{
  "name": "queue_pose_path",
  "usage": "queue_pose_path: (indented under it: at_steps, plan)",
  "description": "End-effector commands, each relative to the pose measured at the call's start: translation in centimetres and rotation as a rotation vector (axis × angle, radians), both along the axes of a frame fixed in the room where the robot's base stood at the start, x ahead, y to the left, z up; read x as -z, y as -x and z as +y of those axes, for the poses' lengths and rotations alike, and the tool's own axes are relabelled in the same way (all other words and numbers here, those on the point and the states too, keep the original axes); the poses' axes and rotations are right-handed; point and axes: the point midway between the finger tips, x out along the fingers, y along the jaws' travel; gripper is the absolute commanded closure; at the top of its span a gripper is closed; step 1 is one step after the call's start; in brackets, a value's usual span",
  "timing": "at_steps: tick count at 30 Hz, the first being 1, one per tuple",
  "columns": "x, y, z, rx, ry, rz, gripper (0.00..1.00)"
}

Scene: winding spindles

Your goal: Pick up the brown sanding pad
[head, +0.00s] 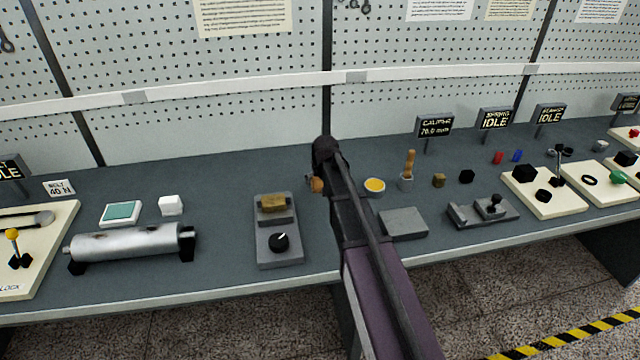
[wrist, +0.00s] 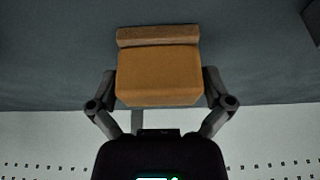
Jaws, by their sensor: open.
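The brown sanding pad (wrist: 158,75) fills the middle of the wrist view, an orange-brown block with a darker brown strip along its upper edge. In the head view, a small part of it (head: 317,185) shows just left of my arm, on the bench; the arm hides the rest. My gripper (wrist: 158,78) is open, with one finger at each side of the pad. Narrow dark gaps seem to separate the fingers from its sides. In the head view my gripper is mostly hidden behind my wrist.
The bench (head: 225,180) carries a grey unit with a knob (head: 280,252) and tan block to the left. A pegboard wall (head: 230,90) rises behind.

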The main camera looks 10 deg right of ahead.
Motion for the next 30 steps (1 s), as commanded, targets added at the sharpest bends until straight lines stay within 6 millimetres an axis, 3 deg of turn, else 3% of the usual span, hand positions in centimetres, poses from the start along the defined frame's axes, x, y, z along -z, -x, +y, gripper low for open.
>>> queue_pose_path:
  at_steps: [1,6,7,20,30]
  plan:
    - [0.0,0.0,0.0,0.000,0.000,0.000,0.09]
    - [0.0,0.0,0.0,0.000,0.000,0.000,0.59]
    - [0.0,0.0,0.0,0.000,0.000,0.000,0.62]
    - [-0.3,0.0,0.0,0.001,0.000,0.000,0.63]
    - [-2.2,0.0,-0.1,0.001,0.000,0.000,0.63]
